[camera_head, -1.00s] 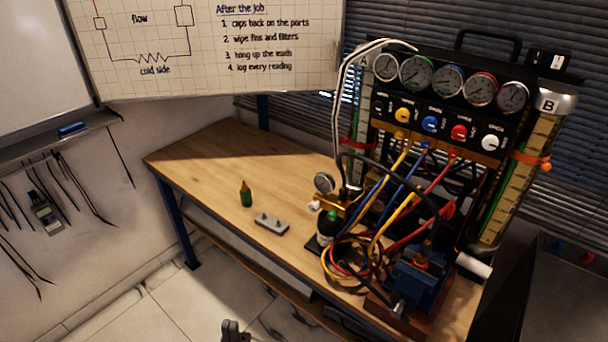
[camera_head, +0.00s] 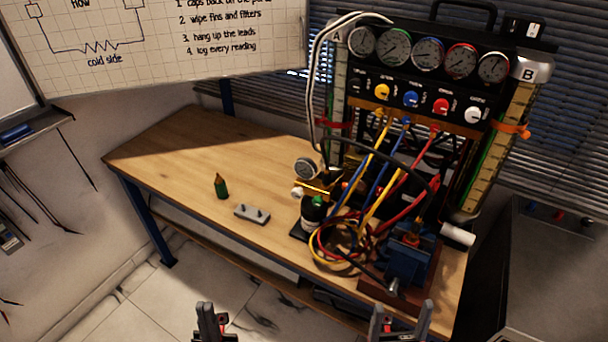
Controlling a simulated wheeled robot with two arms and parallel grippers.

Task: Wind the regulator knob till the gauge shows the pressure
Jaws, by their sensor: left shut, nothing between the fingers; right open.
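A brass regulator (camera_head: 313,187) stands on the wooden bench (camera_head: 170,160), behind a dark bottle (camera_head: 312,212) with a green top. Its small round gauge (camera_head: 305,168) faces me, but its reading is too small to tell. A pale knob (camera_head: 297,192) sticks out at the regulator's left side. My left gripper (camera_head: 210,310) is shut and empty at the bottom edge, in front of the bench. My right gripper (camera_head: 402,308) is open and empty at the bottom, near the bench's front right corner. Both grippers are apart from the regulator and knob.
A manifold rig (camera_head: 430,82) with several dials stands at the back right. Coiled yellow, red and blue hoses (camera_head: 335,245) lie before it, beside a blue vise (camera_head: 408,262). A green bottle (camera_head: 221,187) and grey block (camera_head: 252,213) stand left. The bench's left part is clear.

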